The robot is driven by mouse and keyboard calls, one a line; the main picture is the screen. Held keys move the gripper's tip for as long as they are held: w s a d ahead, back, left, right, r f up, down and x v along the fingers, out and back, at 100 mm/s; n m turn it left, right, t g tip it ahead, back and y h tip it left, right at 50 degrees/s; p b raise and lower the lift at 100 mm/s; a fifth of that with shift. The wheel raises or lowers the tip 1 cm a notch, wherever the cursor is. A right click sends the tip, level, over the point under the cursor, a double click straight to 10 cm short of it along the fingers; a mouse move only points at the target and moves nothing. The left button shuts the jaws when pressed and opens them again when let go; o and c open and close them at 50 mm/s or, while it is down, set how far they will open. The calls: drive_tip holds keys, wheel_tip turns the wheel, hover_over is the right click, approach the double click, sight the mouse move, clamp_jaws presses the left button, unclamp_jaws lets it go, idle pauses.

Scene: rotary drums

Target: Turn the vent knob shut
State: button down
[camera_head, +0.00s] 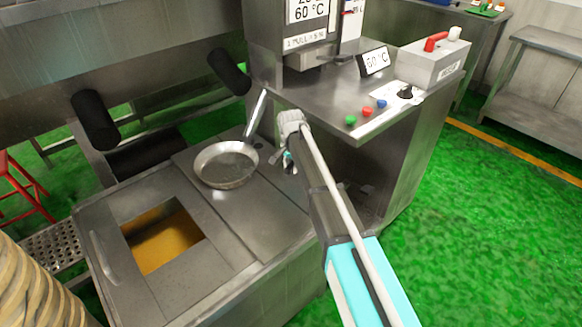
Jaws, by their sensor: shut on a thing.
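A black knob (405,92) stands on the control panel at the upper right; its label and setting are too small to read, and I cannot tell if it is the vent knob. My gripper (289,160) is at the middle of the view, well left of and below that knob, by the front edge of the steel counter and right of the pan. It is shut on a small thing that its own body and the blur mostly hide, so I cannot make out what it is.
A steel pan (225,172) with a raised handle sits on the lower steel unit (262,212), beside an opening with amber contents (160,242). Green, red and blue buttons (367,112) and a grey box with a red handle (430,67) are on the counter (325,98).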

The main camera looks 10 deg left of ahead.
drive_tip(key=shift+m, duration=1.7)
drive_tip(key=shift+c, duration=2.2)
unclamp_jaws()
drive_tip(key=shift+n, duration=0.4)
